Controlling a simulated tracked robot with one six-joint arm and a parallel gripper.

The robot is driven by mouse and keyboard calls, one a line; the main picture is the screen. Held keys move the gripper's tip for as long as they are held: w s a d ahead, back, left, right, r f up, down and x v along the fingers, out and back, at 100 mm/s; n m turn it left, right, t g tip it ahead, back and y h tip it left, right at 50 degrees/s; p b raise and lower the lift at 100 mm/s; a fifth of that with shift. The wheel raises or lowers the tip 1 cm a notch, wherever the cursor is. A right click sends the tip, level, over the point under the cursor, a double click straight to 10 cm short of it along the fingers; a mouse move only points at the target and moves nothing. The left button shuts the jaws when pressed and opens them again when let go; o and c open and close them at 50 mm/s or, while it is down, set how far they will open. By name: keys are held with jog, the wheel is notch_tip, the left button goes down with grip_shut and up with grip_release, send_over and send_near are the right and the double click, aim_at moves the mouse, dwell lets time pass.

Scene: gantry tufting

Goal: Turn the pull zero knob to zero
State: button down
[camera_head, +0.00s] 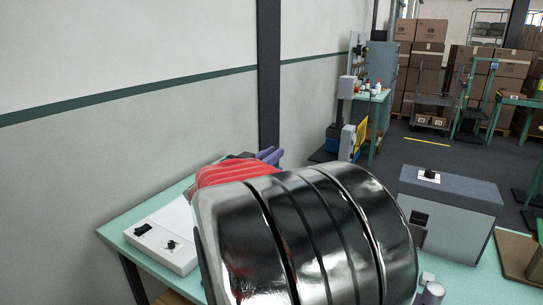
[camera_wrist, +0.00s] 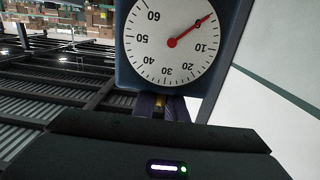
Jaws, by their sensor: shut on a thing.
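In the wrist view a round white dial (camera_wrist: 160,52) in a dark blue housing appears upside down, numbered up to 60. Its red pointer (camera_wrist: 190,31) points to the upper right, close to the 0 mark. The pull zero knob (camera_wrist: 171,104), a small brass-coloured piece, shows below the housing. My gripper (camera_wrist: 164,106) has purple fingers closed on either side of it, so it is shut on the knob. In the head view only a bit of purple finger (camera_head: 270,155) shows behind my arm; the dial and knob are hidden there.
A pale green table (camera_head: 118,228) carries a white control box (camera_head: 165,236) with a black switch and a small knob. A grey box (camera_head: 450,201) stands right of my arm. A brown board (camera_head: 518,254) lies at right. A wall runs along the left.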

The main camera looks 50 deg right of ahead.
jog(key=c, duration=1.8)
grip_release()
jog(key=shift+r, duration=0.1)
jog(key=shift+o, duration=0.2)
jog(key=s+a, duration=0.1)
jog(key=a, duration=1.2)
jog(key=shift+a, duration=0.4)
